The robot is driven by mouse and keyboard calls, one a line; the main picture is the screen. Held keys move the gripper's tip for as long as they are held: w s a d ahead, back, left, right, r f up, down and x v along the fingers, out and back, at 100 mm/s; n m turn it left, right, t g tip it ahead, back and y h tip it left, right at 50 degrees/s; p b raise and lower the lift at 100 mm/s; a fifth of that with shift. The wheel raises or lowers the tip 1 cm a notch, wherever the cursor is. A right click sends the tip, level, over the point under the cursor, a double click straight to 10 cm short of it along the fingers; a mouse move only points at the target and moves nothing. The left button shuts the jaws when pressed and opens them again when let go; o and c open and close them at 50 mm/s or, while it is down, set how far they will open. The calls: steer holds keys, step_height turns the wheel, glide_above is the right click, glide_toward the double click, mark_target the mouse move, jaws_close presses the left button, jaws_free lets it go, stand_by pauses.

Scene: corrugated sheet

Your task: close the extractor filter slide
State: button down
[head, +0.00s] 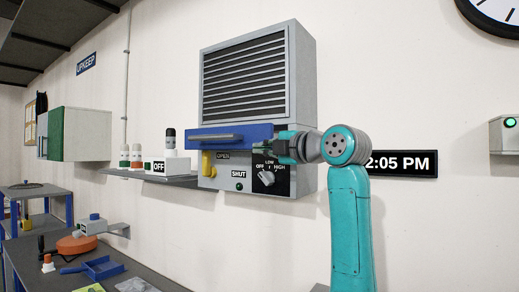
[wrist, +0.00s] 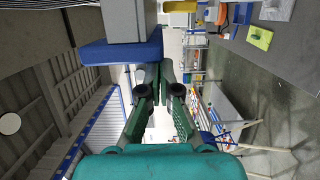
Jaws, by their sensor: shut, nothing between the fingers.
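The extractor (head: 245,40) is a grey wall unit with a dark louvred grille. The blue slide also shows at the upper left of the wrist view (wrist: 100,53). My gripper (head: 270,147) is shut and empty at the slide's right end, in front of the control panel. In the wrist view my gripper's fingertips (wrist: 159,75) are just right of the blue slide. I cannot tell whether they touch it.
Below the slide are a yellow lever (head: 207,163) beside an OPEN label, a SHUT label (head: 239,174) and a grey knob (head: 267,178). A shelf (head: 180,181) with bottles and an OFF box is at left. A clock sign (head: 403,164) hangs at right.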

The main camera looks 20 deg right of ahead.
steer(key=shift+d, duration=0.1)
steer(key=w+d, duration=0.1)
steer(key=d, duration=0.1)
steer(key=w+d, duration=0.3)
steer(key=d, duration=0.1)
steer(key=shift+w, duration=0.25)
steer(key=shift+a, duration=0.1)
